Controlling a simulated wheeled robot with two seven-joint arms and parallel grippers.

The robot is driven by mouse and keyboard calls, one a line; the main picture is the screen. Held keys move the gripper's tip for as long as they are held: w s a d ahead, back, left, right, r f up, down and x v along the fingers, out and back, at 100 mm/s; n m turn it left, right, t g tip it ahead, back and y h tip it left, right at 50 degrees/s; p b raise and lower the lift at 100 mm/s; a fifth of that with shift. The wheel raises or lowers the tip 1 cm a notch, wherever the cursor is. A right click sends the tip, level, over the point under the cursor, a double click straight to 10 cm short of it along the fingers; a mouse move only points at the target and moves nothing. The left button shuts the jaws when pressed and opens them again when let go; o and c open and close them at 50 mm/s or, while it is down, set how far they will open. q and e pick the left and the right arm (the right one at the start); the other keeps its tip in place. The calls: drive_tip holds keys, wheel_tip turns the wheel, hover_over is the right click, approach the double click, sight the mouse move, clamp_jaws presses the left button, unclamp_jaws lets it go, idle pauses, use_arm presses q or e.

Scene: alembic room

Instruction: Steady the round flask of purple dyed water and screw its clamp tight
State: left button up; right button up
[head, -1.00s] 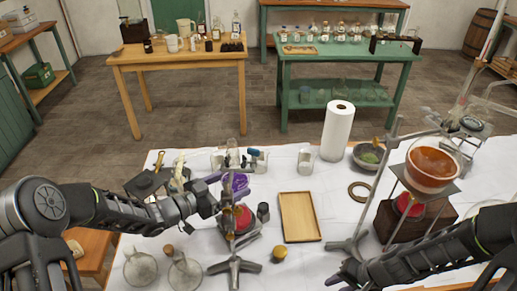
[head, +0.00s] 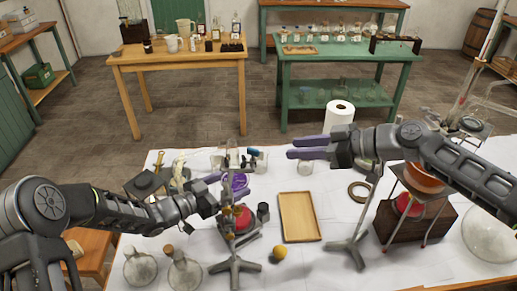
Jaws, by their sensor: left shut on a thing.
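My right gripper (head: 298,148) is in the air to the right of and beyond the flask. Its two purple fingers are apart, point left, and hold nothing.
A wooden tray (head: 299,217) and a yellow ball-like object (head: 280,253) lie right of the stand. Clear flasks (head: 184,272) stand at the front left. A paper towel roll (head: 339,113) is behind my right gripper. An orange bowl (head: 422,178) sits on a tripod at right.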

sight(256, 149)
drive_tip(key=shift+r, duration=0.25)
drive_tip(key=x, duration=1.2)
clamp_jaws()
idle(0.3)
